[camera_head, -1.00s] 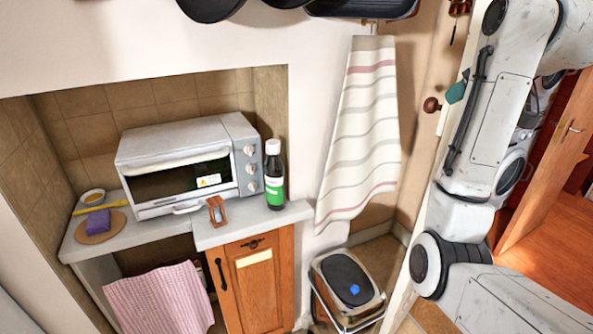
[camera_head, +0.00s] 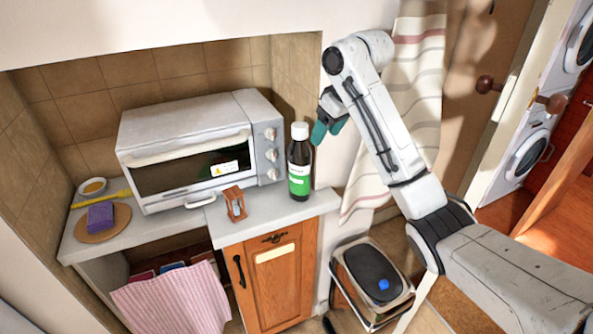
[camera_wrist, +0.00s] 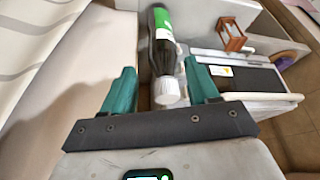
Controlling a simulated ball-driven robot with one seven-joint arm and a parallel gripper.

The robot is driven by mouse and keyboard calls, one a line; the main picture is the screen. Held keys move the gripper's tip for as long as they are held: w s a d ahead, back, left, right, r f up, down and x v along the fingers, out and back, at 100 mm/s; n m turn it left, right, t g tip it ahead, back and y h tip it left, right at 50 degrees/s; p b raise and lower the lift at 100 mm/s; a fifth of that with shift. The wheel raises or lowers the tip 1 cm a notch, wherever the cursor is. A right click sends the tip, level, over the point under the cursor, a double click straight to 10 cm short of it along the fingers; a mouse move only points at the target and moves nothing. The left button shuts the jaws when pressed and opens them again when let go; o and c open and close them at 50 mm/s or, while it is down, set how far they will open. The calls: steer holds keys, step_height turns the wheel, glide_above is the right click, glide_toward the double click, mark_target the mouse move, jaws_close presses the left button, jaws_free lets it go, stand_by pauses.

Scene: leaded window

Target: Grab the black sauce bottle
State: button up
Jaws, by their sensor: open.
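The black sauce bottle (camera_head: 299,162) has a white cap and a green label. It stands upright on the counter, at the right of the toaster oven, in the head view. In the wrist view the bottle (camera_wrist: 164,52) appears with its white cap (camera_wrist: 166,90) toward me, in line with the gap between the fingers. My gripper (camera_head: 328,128) is just right of the bottle's upper part in the head view, its teal fingers partly hidden by the wrist. In the wrist view my gripper (camera_wrist: 162,92) is open and empty, with a finger on each side of the cap.
A white toaster oven (camera_head: 195,150) stands left of the bottle. A small wooden hourglass-like object (camera_head: 235,204) is on the counter (camera_head: 262,208) in front of it. A striped towel (camera_head: 418,85) hangs at the right, above a pedal bin (camera_head: 372,272). A wall edge is close by.

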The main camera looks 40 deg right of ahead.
mark_target(300, 125)
steer(key=w, duration=0.3)
steer(key=w+p, duration=0.1)
steer(key=w, duration=0.2)
steer(key=shift+w+a+r, duration=0.15)
steer(key=shift+w+r, duration=0.05)
steer(key=shift+w, duration=0.05)
steer(key=shift+w+a+f, duration=0.1)
steer(key=shift+w+f, duration=0.05)
steer(key=shift+w, duration=0.7)
steer(key=p+x, duration=0.1)
steer(key=x, duration=0.4)
steer(key=shift+s, duration=0.1)
steer(key=shift+c, duration=0.3)
jaws_close()
